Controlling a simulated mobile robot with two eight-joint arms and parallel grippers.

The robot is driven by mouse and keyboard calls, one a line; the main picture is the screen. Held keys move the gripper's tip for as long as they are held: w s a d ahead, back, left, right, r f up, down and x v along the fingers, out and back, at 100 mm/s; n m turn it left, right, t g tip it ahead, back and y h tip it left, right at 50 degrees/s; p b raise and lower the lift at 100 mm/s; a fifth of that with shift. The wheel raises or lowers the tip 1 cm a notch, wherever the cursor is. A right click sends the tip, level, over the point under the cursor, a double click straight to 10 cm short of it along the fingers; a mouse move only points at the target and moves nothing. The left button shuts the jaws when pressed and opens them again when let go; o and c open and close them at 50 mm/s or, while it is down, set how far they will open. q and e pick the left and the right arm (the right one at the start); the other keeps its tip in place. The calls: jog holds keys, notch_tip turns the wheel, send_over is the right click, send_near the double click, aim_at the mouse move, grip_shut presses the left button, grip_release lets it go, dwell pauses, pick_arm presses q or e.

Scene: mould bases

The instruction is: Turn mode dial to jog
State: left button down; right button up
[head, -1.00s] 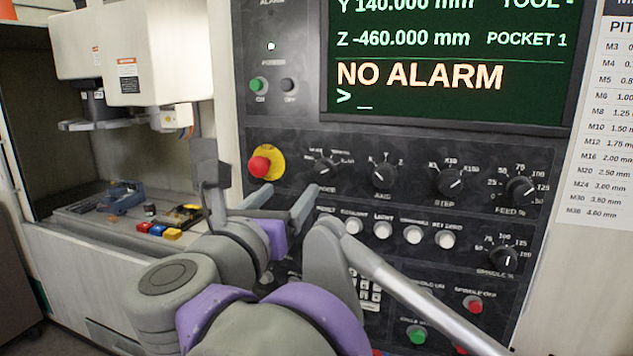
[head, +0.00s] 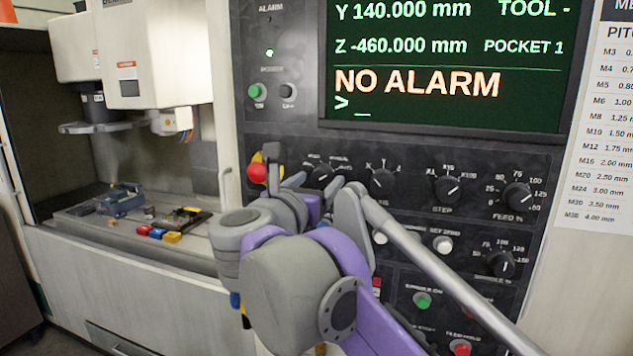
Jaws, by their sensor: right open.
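The mode dial (head: 320,174) is a black knob with a white pointer line at the left end of the dial row on the dark control panel. Its lower part and its label are partly hidden by my right gripper (head: 314,183). The right gripper is open, with its grey fingertips just below and around the dial's lower edge. I cannot tell whether they touch it. The dial's exact pointer setting is too small and covered to read. My left gripper is not in view.
The red emergency stop (head: 258,172) is close to the left of the right gripper. The axis dial (head: 383,181), step dial (head: 446,189) and feed dial (head: 516,197) line up to the right. The screen (head: 445,65) above reads NO ALARM.

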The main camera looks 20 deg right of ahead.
grip_shut()
dwell(0.3)
